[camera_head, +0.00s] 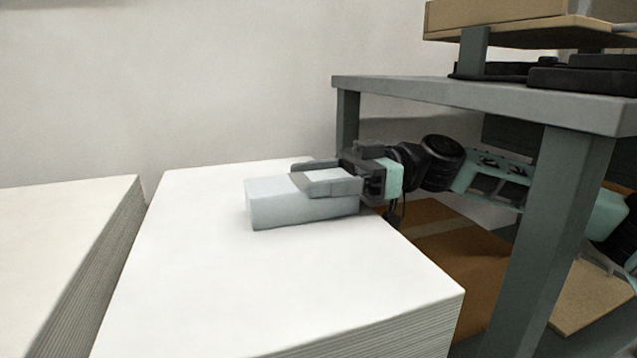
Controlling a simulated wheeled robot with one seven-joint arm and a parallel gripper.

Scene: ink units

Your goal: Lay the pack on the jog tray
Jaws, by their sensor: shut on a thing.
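The pack is roughly level. It is close to the stack's top, but I cannot tell whether it touches. No thing in view is clearly the jog tray; a tan wooden tray-like board (500,18) shows at the top right.
A grey-topped frame (480,98) with dark legs stands at the right, and my arm passes under its top. Black parts (580,78) lie on it. Another paper stack (60,230) stands at the left, across a narrow gap.

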